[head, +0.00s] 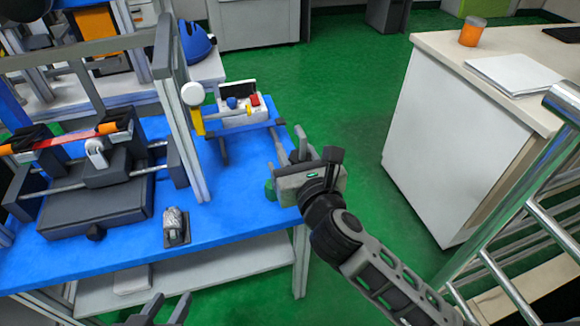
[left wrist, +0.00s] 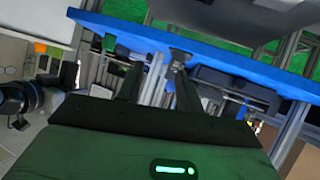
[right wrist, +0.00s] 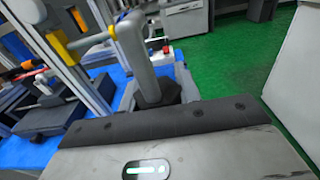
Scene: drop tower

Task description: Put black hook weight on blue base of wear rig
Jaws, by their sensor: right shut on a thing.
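The wear rig (head: 90,190), a dark machine with rails and an orange and red bar, stands on the left of the blue base. My left gripper (head: 165,310) is low at the bottom of the head view, in front of the base. Its fingers are apart and empty in the left wrist view (left wrist: 157,88).
A small silver and black piece (head: 175,226) sits near the base's front edge. A grey upright post (head: 180,130) and a white box with coloured parts (head: 240,110) stand farther back. A white cabinet (head: 440,150) and a metal rail (head: 535,175) are on the right.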

